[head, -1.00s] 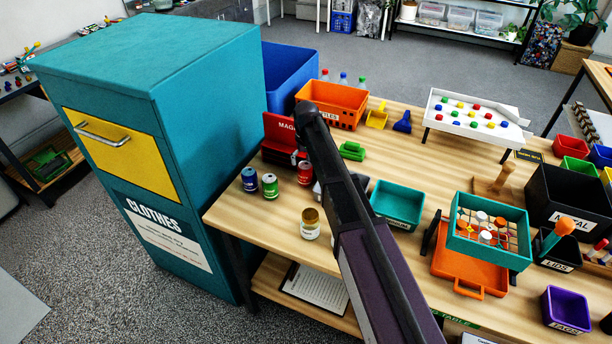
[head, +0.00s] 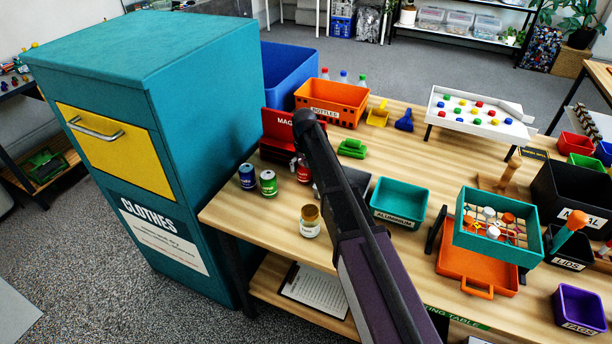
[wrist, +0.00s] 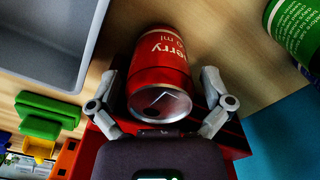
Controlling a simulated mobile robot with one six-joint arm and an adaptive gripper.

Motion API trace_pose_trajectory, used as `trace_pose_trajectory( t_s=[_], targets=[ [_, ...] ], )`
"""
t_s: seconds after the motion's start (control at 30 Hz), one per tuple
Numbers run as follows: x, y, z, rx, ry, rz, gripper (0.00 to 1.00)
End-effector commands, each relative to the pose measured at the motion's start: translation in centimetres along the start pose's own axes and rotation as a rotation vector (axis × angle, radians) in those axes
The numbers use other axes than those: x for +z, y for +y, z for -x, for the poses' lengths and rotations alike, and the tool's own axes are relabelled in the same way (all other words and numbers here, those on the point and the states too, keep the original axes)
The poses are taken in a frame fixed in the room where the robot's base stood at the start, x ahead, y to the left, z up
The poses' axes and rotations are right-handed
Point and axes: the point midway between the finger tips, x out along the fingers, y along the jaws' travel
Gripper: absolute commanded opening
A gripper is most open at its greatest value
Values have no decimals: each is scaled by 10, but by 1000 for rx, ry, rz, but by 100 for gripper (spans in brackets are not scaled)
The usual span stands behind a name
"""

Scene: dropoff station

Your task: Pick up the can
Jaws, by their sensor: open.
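A red can (wrist: 160,72), with white lettering and a silver end, lies between the two fingers of my gripper (wrist: 160,78) in the wrist view. The fingers stand open, one on each side of the can, and I see no firm grip. In the head view the red can (head: 303,170) stands on the table, partly covered by my arm; my gripper is mostly hidden behind the arm there. A green can (head: 268,183) and a blue can (head: 247,176) stand to its left. The green can (wrist: 295,35) also shows at the upper right of the wrist view.
A glass jar (head: 310,222) stands in front of the cans. A red magnet-labelled box (head: 279,126) is behind them. A teal aluminium bin (head: 399,203) is to the right of my arm. The tall teal clothes cabinet (head: 195,150) stands against the table's left end.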

Motion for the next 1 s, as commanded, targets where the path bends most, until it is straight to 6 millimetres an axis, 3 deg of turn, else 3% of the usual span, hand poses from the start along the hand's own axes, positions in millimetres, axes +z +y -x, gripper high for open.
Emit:
trace_pose_trajectory(
  t_s=[0.63,0.7,0.83,1.0],
  targets=[
    [0,-1,-2,0,0,1,100],
    [0,-1,-2,0,0,1,82],
    [0,-1,-2,0,0,1,57],
    [0,-1,-2,0,0,2,54]
  ],
)
